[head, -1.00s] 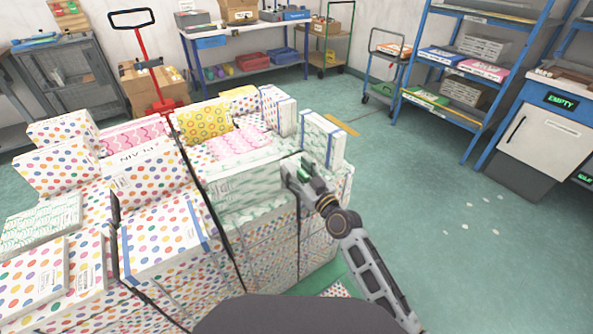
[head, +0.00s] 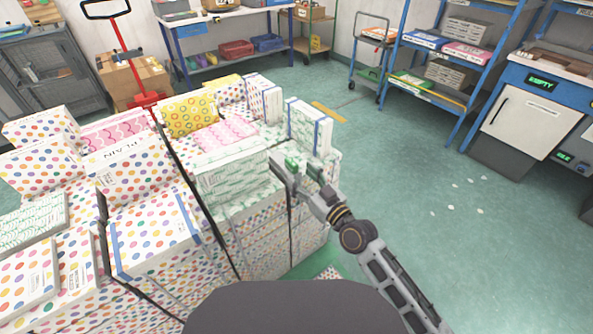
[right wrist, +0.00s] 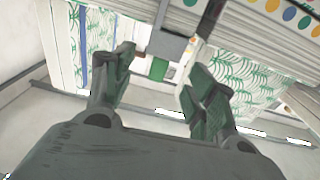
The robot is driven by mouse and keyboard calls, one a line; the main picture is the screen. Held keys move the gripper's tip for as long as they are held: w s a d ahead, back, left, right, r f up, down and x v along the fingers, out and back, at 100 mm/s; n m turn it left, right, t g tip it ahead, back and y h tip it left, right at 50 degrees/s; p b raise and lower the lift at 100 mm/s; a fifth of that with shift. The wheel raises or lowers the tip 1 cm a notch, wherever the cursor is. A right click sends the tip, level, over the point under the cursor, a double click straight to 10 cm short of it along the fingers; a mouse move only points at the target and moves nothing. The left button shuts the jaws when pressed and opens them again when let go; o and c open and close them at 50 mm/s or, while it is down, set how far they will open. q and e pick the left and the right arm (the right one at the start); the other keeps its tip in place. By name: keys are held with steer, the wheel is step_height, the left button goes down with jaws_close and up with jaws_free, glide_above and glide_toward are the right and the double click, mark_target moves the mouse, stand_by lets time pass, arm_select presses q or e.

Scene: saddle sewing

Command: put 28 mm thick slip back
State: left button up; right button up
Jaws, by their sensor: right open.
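I cannot tell by sight which package is the 28 mm slip. A white package with a green leaf pattern (head: 232,170) stands on edge at the right front of the stack in the head view. My right gripper (head: 300,172) is just right of its end, at the stack's corner. In the right wrist view, the right gripper (right wrist: 160,72) is open, with its green-padded fingers apart. Green-patterned faces (right wrist: 245,82) show close beyond the fingers, and no package is clearly clamped. My left gripper is not in view.
A blue-banded package (head: 308,130) stands upright behind my right gripper. Dotted packages (head: 150,240) and a yellow one (head: 190,115) fill the strapped stack.

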steer(key=shift+v, duration=1.45)
steer(key=s+d+f+m+g+h, duration=0.1)
steer(key=s+d+f+g+h, duration=0.1)
steer(key=f, duration=0.8)
steer(key=s+d+f+m+g+h, duration=0.1)
steer(key=s+d+f+g+h, duration=0.15)
steer(key=f, duration=0.75)
steer(key=s+d+f+g+h, duration=0.1)
steer(key=s+d+f+g, duration=0.15)
steer(key=f, duration=0.65)
steer(key=s+d+f+m+g+h, duration=0.1)
steer(key=s+d+f+g+h, duration=0.1)
steer(key=s+f, duration=0.6)
steer(key=s+d+f+m+g+h, duration=0.1)
steer(key=s+d+f+g+h, duration=0.1)
steer(key=s+d+f+g, duration=0.2)
steer(key=s+d+f, duration=0.3)
steer(key=s+f, duration=0.2)
steer(key=shift+s+d+m+h, duration=0.15)
steer(key=shift+d+m+h, duration=0.05)
steer(key=shift+m+h, duration=0.2)
steer(key=shift+s+d+f, duration=0.1)
steer(key=shift+f, duration=0.05)
